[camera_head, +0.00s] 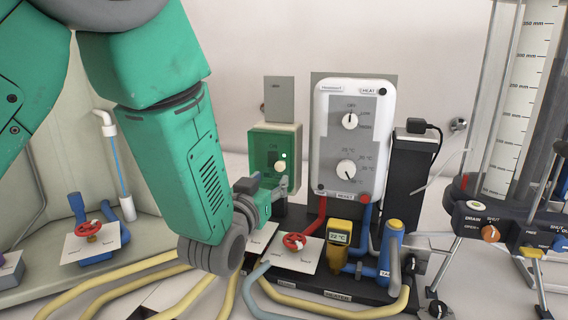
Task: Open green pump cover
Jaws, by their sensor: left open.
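The green pump box (262,143) stands against the back wall left of centre, with a pale round knob and a small green light on its front. A paler top and right side edge it; I cannot tell from this picture whether that is its cover or how far the cover is open. My left arm comes in from the upper left. My left gripper (283,187) is open and empty at the box's lower front, hiding part of its lower edge. I cannot tell whether it touches the box. My right gripper is not in view.
A white heater panel (325,140) with two dials stands right of the pump. Yellow hoses (340,309) cross the foreground. A manometer board (520,100) stands at right.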

